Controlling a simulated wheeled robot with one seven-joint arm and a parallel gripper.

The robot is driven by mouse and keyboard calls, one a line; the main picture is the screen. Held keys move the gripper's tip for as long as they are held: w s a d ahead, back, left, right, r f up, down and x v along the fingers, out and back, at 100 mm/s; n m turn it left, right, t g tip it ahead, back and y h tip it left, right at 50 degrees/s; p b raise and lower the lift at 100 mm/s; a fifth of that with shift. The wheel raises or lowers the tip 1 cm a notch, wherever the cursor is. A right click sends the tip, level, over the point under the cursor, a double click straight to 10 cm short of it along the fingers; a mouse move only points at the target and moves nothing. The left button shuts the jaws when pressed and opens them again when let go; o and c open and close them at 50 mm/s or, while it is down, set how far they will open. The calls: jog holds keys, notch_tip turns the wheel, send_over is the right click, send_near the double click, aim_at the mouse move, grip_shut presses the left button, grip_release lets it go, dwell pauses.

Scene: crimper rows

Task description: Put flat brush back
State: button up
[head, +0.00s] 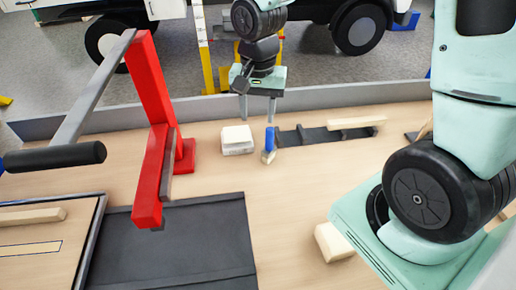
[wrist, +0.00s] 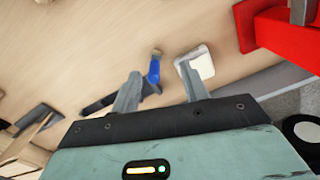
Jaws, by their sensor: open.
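The flat brush (head: 270,140) has a blue handle and a pale tan end. It is on the wooden bench, left of a long dark holder (head: 305,137), with its tan end toward the head camera. My gripper (head: 258,119) is open and empty, pointing down near the brush's handle end. In the wrist view, the brush (wrist: 153,72) shows between the two spread fingers (wrist: 159,70), nearer the left one. The fingers look apart from it; their exact height above it is unclear. The left finger hides part of the dark holder there.
A white block (head: 237,140) stands left of the brush. A pale wooden bar (head: 357,122) lies over the holder's right part. A red press (head: 160,150) with a long lever stands left, near a dark mat (head: 185,245). A pale block (head: 332,243) sits front right. Bench between is clear.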

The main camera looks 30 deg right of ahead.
jog(key=s+a+r+n, duration=0.2)
jog(key=s+a+n, duration=0.4)
jog(key=s+n, duration=0.2)
jog(key=s+a+r+n, duration=0.3)
jog(key=s+a+n, duration=0.3)
jog(key=s, duration=0.4)
jog(key=shift+s+a+n, duration=0.4)
jog(key=shift+n, duration=0.5)
